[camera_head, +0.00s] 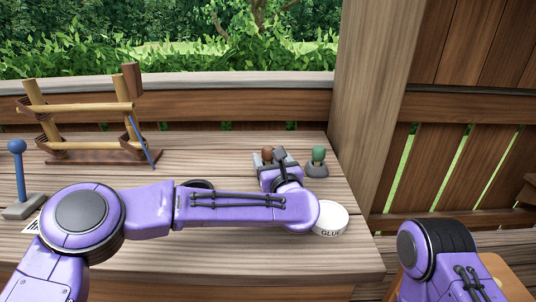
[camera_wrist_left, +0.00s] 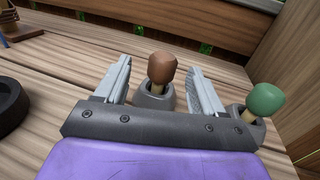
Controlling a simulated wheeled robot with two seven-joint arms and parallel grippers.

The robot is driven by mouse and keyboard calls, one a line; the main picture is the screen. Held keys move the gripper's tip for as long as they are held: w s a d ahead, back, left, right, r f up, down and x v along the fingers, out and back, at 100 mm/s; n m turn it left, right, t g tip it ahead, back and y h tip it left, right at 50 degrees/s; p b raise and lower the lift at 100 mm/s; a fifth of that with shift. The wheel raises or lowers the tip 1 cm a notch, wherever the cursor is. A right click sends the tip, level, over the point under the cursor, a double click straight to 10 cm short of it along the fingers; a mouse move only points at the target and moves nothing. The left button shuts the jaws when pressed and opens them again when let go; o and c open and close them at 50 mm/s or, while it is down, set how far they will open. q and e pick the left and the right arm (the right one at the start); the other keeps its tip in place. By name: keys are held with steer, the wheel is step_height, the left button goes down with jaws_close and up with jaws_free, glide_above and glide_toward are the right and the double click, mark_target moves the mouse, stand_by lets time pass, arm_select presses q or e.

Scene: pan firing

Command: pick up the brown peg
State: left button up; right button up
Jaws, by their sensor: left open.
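The brown peg (camera_wrist_left: 162,68) has a rounded brown head and stands upright in a grey holder (camera_wrist_left: 154,97) on the wooden table. It also shows in the head view (camera_head: 267,153), partly hidden by my gripper. My left gripper (camera_wrist_left: 160,80) is open, with one finger on each side of the peg and its holder. In the left wrist view there are gaps between the fingers and the peg head. In the head view the left gripper (camera_head: 279,165) is at the table's back right. My right gripper is not in view; only part of my right arm shows.
A green peg (camera_head: 318,155) in its own grey holder stands just right of the left gripper. A white glue tin (camera_head: 331,219) sits by my left forearm. A wooden frame (camera_head: 88,125) with a blue stick and a blue-knobbed lever (camera_head: 17,165) stand at left.

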mark_target(268, 148)
arm_select(q)
steer(key=x, duration=0.4)
steer(key=shift+w+d+f+p, duration=0.1)
steer(key=shift+w+d+p, duration=0.05)
steer(key=shift+w+p, duration=0.2)
steer(key=c, duration=1.1)
